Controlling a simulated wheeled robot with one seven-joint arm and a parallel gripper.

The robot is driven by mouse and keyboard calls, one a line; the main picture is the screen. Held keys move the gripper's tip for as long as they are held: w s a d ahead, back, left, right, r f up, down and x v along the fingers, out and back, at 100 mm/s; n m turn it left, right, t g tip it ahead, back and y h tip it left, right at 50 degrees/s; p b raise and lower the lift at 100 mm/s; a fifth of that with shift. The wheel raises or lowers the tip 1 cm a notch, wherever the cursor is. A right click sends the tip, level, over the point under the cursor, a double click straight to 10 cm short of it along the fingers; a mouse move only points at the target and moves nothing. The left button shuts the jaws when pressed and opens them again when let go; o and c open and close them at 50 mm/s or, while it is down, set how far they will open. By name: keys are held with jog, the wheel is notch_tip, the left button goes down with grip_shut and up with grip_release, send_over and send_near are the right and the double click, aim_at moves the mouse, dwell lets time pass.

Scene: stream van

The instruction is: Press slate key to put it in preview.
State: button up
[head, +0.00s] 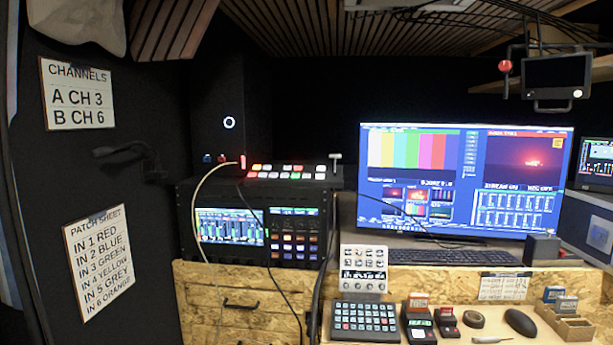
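No key can be read as the slate key from here; key labels are too small. A video switcher (292,172) with small red, white and green lit keys sits on top of the black rack, with a lever (335,161) at its right. A dark keypad (365,322) with several pale blue keys lies on the desk at the bottom centre. A white panel (363,270) with small buttons and knobs stands behind it. The large monitor (412,213) shows colour bars at upper left and a red picture at upper right. My gripper is not in view.
The black rack (185,215) holds a lit screen (230,227) and a button panel (294,238); loose cables hang across its front. A keyboard (440,257), mouse (520,322) and small devices crowd the desk. A small screen (556,76) hangs at upper right.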

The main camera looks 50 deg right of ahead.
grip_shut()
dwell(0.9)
